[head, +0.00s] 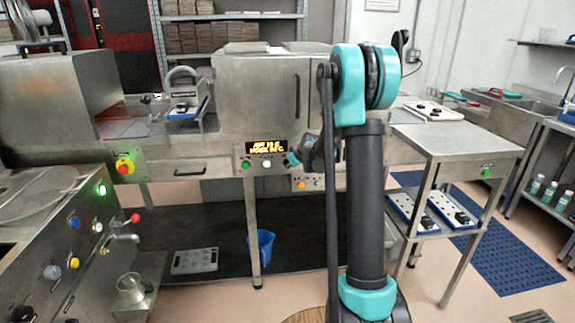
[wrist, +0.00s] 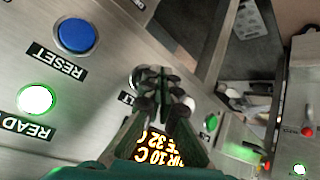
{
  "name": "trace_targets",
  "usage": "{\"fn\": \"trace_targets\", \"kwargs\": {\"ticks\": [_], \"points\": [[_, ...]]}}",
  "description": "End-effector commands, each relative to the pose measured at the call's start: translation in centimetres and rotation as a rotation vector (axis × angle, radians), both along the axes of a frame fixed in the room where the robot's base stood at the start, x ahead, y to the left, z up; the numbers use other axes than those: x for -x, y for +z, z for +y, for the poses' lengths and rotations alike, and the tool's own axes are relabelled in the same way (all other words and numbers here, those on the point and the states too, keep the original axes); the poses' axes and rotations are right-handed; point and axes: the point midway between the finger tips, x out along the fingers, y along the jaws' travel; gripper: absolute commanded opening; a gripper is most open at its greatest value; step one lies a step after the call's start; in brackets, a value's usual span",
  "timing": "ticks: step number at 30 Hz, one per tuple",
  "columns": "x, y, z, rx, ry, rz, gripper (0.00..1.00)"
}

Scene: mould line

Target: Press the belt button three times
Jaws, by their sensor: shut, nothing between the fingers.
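In the wrist view my gripper (wrist: 165,76) is shut, its dark fingertips together in front of the steel control panel. A round, pale button (wrist: 137,77) lies beside the fingertips, partly hidden by them. Its label (wrist: 127,98) shows only the letters "LT", the rest being covered. I cannot tell whether the fingertips touch the button. In the head view my gripper (head: 292,158) is at the panel, just right of the white button (head: 267,164) and below the lit display (head: 265,147). The pale button cannot be made out there.
A blue RESET button (wrist: 75,36) and a lit green READY lamp (wrist: 36,99) are on the same panel. A green button (head: 245,165) sits under the display. A red knob on a yellow base (head: 125,167) is further left.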

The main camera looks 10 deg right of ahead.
Motion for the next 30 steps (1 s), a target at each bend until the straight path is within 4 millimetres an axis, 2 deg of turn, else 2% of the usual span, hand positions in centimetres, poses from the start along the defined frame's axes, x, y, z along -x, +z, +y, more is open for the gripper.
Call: {"fn": "trace_targets", "kwargs": {"ticks": [30], "points": [[-0.85,-0.01,0.0,0.0,0.0,0.0,0.0]]}}
